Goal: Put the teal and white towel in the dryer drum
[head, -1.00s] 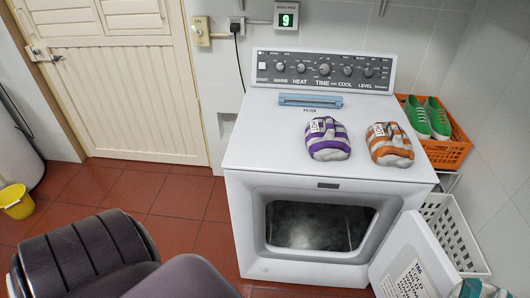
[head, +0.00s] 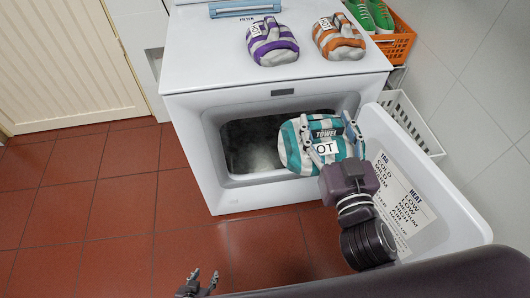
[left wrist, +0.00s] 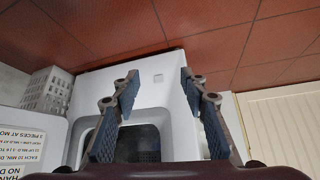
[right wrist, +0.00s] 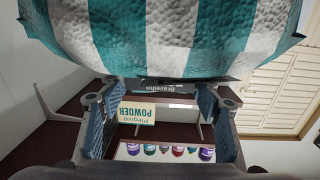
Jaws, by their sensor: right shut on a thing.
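The teal and white striped towel (head: 292,152) is a rolled bundle with a tag, held in front of the right part of the dryer's opening. It also fills the top of the right wrist view (right wrist: 190,35). My right gripper (head: 331,140) is shut on it. The dryer drum (head: 250,145) is dark and partly hidden behind the towel. In the left wrist view the opening (left wrist: 135,142) shows beyond my left gripper (left wrist: 157,85), whose fingers are apart with nothing between them. My left gripper also shows low in the head view (head: 205,277).
The dryer door (head: 455,215) stands open to the right, close to my right gripper. A purple-striped towel (head: 272,44) and an orange-striped towel (head: 338,38) lie on the dryer top (head: 205,55). A white basket (head: 410,128) stands beside the dryer. Floor at left is clear.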

